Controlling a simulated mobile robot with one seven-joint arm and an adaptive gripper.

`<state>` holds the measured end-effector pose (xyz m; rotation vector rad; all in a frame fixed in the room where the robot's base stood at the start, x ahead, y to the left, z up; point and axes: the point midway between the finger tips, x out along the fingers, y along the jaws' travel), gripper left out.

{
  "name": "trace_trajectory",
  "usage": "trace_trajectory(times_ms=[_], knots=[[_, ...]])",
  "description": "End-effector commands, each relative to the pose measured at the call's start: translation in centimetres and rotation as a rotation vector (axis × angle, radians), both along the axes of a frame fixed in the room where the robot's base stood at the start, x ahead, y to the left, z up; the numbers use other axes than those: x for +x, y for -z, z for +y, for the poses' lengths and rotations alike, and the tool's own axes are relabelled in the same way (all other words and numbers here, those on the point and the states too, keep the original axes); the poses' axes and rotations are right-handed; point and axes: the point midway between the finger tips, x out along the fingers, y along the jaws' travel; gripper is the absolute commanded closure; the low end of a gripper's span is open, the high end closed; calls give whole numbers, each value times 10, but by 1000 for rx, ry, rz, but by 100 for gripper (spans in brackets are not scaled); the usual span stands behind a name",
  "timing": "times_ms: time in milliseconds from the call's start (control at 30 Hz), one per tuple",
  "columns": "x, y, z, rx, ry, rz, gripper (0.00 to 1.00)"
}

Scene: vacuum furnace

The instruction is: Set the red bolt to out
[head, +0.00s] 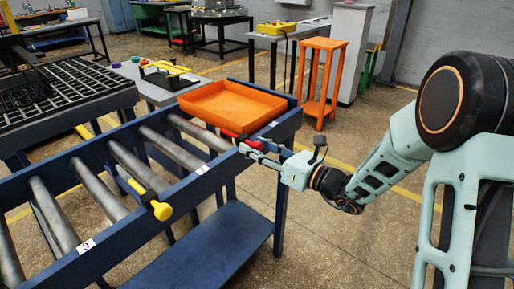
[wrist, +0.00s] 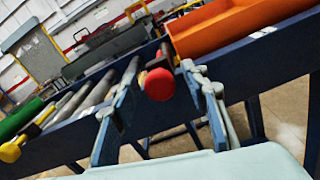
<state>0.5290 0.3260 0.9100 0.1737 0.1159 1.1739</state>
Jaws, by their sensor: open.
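The red bolt (wrist: 159,84) shows its round red end on the side of the blue roller frame in the wrist view. A bit of the red bolt (head: 253,144) shows beside my fingers in the head view, and most of it is hidden there. My gripper (wrist: 157,76) is open, with one finger on each side of the red end in the picture. I cannot tell whether the fingers touch it. In the head view my gripper (head: 250,151) is at the frame's near side, towards its right end.
An orange tray (head: 232,105) rests on the rollers just behind the red bolt. A yellow bolt (head: 160,209) sticks out of the same blue rail (head: 205,183) farther left. An orange stand (head: 318,78) is behind. The floor in front of the rail is clear.

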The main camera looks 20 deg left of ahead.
Motion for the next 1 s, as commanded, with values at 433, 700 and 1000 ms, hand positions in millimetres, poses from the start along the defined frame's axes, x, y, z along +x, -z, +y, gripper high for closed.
trace_trajectory(times_ms=[433, 700, 1000], knots=[[0, 0, 0, 0, 0, -1, 98], [0, 0, -1, 0, 0, -1, 100], [-17, -1, -47, -1, 6, 0, 100]])
